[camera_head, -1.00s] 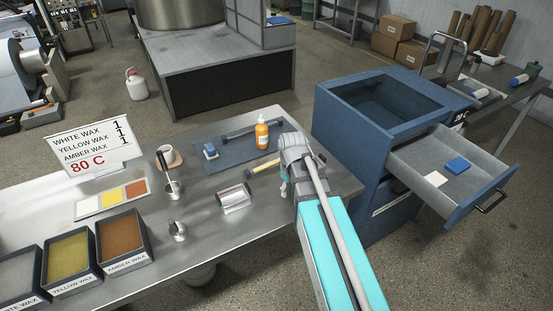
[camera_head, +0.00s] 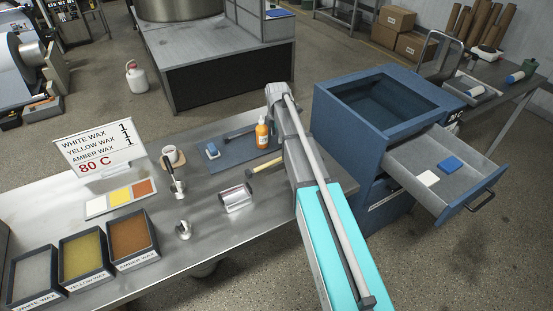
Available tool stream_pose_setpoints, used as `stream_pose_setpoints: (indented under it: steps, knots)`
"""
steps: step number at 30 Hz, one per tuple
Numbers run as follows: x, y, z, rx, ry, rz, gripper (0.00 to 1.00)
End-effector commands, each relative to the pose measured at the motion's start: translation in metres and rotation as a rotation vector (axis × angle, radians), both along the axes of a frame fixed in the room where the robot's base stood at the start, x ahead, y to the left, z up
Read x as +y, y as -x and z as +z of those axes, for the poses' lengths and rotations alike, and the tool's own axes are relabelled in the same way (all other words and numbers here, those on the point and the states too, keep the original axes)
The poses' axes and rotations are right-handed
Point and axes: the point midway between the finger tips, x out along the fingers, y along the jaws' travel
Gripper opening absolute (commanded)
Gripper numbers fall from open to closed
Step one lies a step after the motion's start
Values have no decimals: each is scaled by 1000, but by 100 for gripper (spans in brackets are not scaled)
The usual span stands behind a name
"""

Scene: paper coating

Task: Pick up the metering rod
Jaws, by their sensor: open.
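The likely metering rod is a thin dark bar (camera_head: 239,132) lying at the back of the blue mat (camera_head: 226,169) on the metal table. Its right end is hidden behind the orange bottle (camera_head: 262,133) and my arm. I cannot make out its details at this size. My arm reaches from the bottom right over the table's right end, with its grey wrist beside the bottle in the picture. My gripper is hidden behind the arm's own links, so I cannot see its fingers or whether it touches anything.
A blue block (camera_head: 212,151), a wooden-handled tool (camera_head: 266,168), a shiny roller (camera_head: 235,197), a cup (camera_head: 172,157) and wax trays (camera_head: 133,240) stand on the table. A blue cabinet (camera_head: 400,130) with an open drawer (camera_head: 415,195) stands to the right.

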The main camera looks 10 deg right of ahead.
Motion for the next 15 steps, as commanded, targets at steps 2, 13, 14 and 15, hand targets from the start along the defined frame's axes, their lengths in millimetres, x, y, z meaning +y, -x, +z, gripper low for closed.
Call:
stream_pose_setpoints:
  steps: [2,13,14,15]
  knots:
    - [0,-5,2,0,0,29,62]
    - [1,-6,2,0,0,47,62]
    - [1,-6,2,0,0,46,62]
    - [1,-6,1,0,0,46,62]
